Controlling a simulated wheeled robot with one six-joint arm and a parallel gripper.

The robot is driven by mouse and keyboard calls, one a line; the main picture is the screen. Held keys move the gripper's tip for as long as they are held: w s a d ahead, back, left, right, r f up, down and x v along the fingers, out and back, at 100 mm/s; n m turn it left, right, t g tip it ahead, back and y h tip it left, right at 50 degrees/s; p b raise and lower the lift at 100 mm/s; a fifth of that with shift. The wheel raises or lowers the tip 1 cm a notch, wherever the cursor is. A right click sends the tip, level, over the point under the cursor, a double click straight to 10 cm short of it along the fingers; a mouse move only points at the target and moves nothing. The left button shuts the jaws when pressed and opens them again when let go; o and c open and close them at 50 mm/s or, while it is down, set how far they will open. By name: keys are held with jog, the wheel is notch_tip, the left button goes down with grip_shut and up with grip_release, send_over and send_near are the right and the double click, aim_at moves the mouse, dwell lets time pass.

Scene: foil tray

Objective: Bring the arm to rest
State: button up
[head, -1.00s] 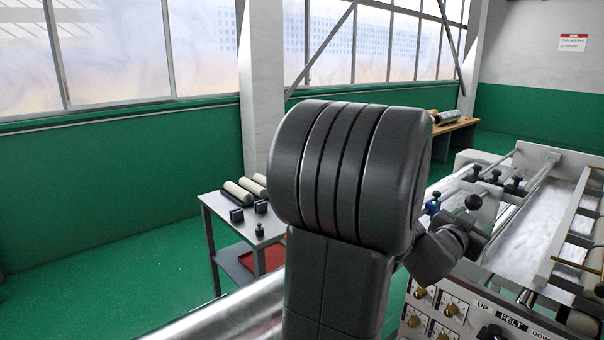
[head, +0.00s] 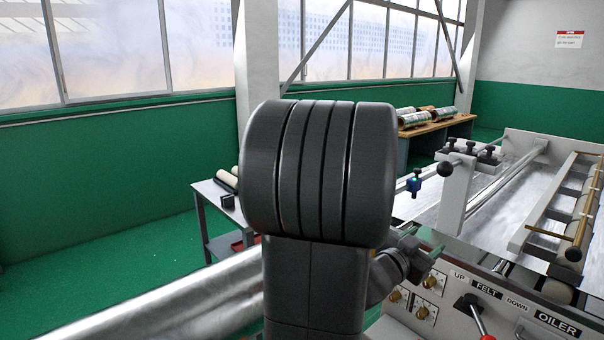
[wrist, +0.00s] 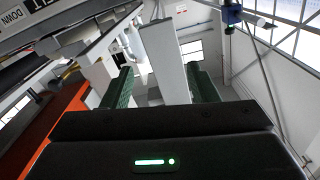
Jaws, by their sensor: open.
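My gripper (wrist: 162,86) is open in the wrist view, with its two green-padded fingers apart and nothing visible held between them. In the head view it is mostly hidden behind my dark arm, with part of it (head: 430,252) showing low at the right of the arm, in front of the machine's panel. In the wrist view the fingers point toward pale uprights and a white wall, and the picture is tilted, with the panel lettering upside down. I cannot tell the exact gap between the gripper and the machine.
A machine with a control panel (head: 425,300) and a metal sheet bed (head: 430,205) fills the right. A red-tipped lever (head: 473,308) stands out from the panel. A grey side table (head: 205,190) stands behind my arm. A wooden bench (head: 440,127) holds foil rolls. Green floor is clear at left.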

jog(key=v, duration=0.4)
jog(key=shift+s+a+r, duration=0.1)
jog(key=shift+s+a, duration=0.1)
jog(key=shift+a, duration=0.05)
